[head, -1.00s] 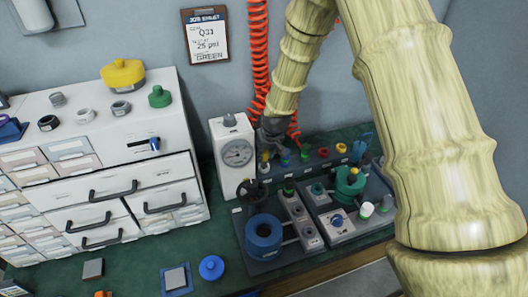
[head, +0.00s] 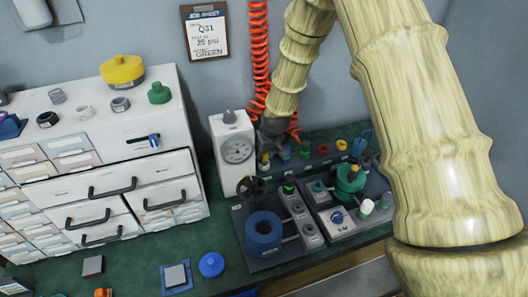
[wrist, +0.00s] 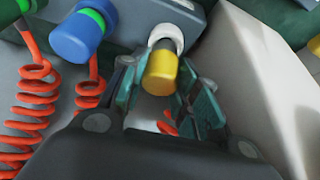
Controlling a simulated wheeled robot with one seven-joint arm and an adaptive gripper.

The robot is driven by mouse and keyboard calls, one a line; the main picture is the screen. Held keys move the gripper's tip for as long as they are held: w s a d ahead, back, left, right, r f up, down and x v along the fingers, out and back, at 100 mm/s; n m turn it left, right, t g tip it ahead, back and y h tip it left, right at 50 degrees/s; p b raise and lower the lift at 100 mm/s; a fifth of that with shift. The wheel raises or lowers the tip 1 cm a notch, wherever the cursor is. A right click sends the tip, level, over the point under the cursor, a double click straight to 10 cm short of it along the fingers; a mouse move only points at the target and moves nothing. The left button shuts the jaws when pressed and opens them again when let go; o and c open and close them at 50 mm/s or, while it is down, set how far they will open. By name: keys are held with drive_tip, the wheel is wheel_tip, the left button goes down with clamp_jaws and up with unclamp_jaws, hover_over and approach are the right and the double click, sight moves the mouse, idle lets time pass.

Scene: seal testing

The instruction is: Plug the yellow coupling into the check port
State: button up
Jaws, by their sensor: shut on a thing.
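The yellow coupling (wrist: 160,72) sits between the fingers of my gripper (wrist: 160,105) in the wrist view, its upper end against a white ring on the grey rail. My gripper is shut on it. In the head view my gripper (head: 272,140) is at the left end of the rail of couplings, beside the gauge box, and the yellow coupling (head: 265,158) shows just below it. Small ports (head: 305,227) line a grey block on the bench fixture; I cannot tell which one is the check port.
A blue coupling (wrist: 78,36) and red coiled hoses (wrist: 38,95) are close by in the wrist view. The white gauge box (head: 233,150) stands just left of my gripper. A blue ring part (head: 263,232) and a green-topped valve (head: 350,180) stand on the fixtures in front.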

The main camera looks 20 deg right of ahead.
drive_tip(key=shift+f, duration=0.4)
drive_tip(key=o, duration=1.1)
drive_tip(key=shift+o, duration=0.2)
drive_tip(key=shift+r, duration=0.1)
drive_tip(key=v, duration=1.1)
drive_tip(key=shift+s+r, duration=0.15)
drive_tip(key=shift+r, duration=0.25)
